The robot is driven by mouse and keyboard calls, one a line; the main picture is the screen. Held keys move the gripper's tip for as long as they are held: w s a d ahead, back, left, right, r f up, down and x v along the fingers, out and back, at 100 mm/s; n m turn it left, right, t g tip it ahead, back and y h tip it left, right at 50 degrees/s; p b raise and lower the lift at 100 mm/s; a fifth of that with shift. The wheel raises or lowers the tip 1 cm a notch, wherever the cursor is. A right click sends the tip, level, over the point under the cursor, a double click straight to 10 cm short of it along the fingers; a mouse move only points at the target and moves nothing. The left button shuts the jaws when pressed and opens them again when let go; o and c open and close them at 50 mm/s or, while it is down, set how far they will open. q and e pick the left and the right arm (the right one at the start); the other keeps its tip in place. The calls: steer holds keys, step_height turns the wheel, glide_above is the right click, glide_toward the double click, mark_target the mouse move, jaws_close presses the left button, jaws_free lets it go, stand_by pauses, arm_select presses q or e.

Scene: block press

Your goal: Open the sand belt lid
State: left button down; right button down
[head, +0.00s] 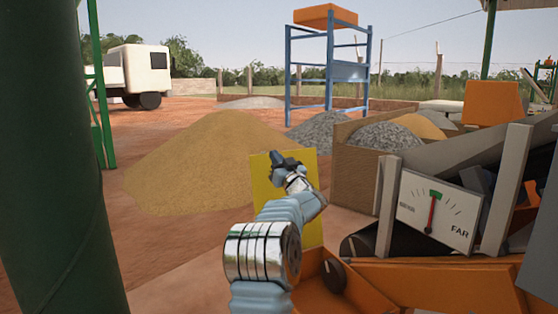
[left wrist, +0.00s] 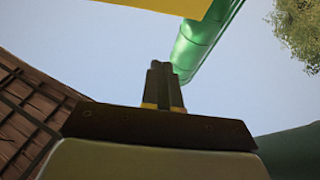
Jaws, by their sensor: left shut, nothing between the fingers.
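A yellow flat panel (head: 263,190) stands nearly upright at the middle of the head view, beside the orange bin; it looks like the sand belt lid. A yellow edge (left wrist: 165,5) also shows along the top of the left wrist view. My left gripper (head: 277,157) is in front of the panel near its upper edge, with its fingers shut and empty. Its closed fingers also show in the left wrist view (left wrist: 161,78), below the yellow edge with sky between. I cannot tell whether it touches the panel. My right gripper is not in view.
An orange bin (head: 316,290) with a dark round part (head: 333,276) lies below my left arm. A gauge marked FAR (head: 438,208) and the conveyor frame (head: 507,190) stand at the right. A green post (head: 50,150) blocks the left. A sand heap (head: 200,160) lies behind.

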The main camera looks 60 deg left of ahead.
arm_select(q)
steer(key=d+r+b, duration=0.1)
steer(key=d+r, duration=0.1)
steer(key=d, duration=0.7)
steer(key=shift+s+d, duration=0.25)
steer(key=shift+s, duration=0.05)
